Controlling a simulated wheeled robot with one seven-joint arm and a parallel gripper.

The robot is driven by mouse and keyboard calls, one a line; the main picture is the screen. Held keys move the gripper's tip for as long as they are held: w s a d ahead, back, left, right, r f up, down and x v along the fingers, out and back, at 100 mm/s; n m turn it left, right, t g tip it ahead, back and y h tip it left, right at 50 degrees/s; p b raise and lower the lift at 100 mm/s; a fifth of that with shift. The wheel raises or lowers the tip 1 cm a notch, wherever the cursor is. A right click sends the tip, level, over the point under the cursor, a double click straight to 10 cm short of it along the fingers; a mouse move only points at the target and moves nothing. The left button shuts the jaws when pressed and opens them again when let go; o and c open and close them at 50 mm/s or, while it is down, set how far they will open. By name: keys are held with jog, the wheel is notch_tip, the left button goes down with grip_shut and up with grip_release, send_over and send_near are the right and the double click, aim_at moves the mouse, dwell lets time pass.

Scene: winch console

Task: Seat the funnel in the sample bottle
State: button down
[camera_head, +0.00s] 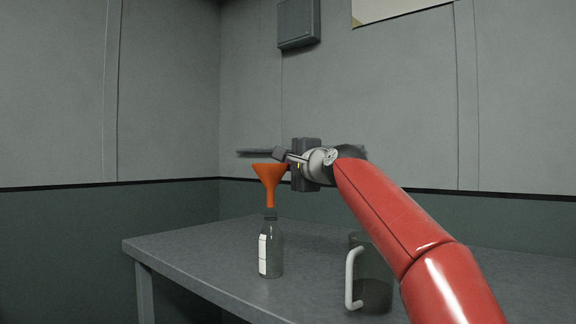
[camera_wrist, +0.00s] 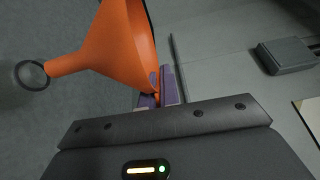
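The orange funnel (camera_head: 269,176) is upright, its spout pointing down just over the neck of the sample bottle (camera_head: 273,250). The bottle is clear and dark with a white label, and stands upright on the table. My gripper (camera_head: 284,158) is shut on the funnel at its side near the rim. In the wrist view the purple finger pads (camera_wrist: 160,87) pinch a small orange part of the funnel (camera_wrist: 118,45). There the spout tip overlaps the near side of the round bottle mouth (camera_wrist: 30,75). I cannot tell whether the tip is inside it.
The grey table (camera_head: 190,250) carries a dark mug (camera_head: 376,290) with a white handle, right of the bottle and below my red arm. The table is clear left of the bottle. A grey box (camera_head: 298,22) hangs on the wall behind.

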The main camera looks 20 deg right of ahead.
jog(key=shift+f+b, duration=2.6)
jog(key=shift+f, duration=0.05)
jog(key=c, duration=1.6)
grip_release()
jog(key=shift+o, duration=0.2)
jog(key=b+v, duration=0.4)
jog(key=v, duration=0.3)
jog(key=shift+s+b, duration=0.35)
jog(key=shift+s, duration=0.05)
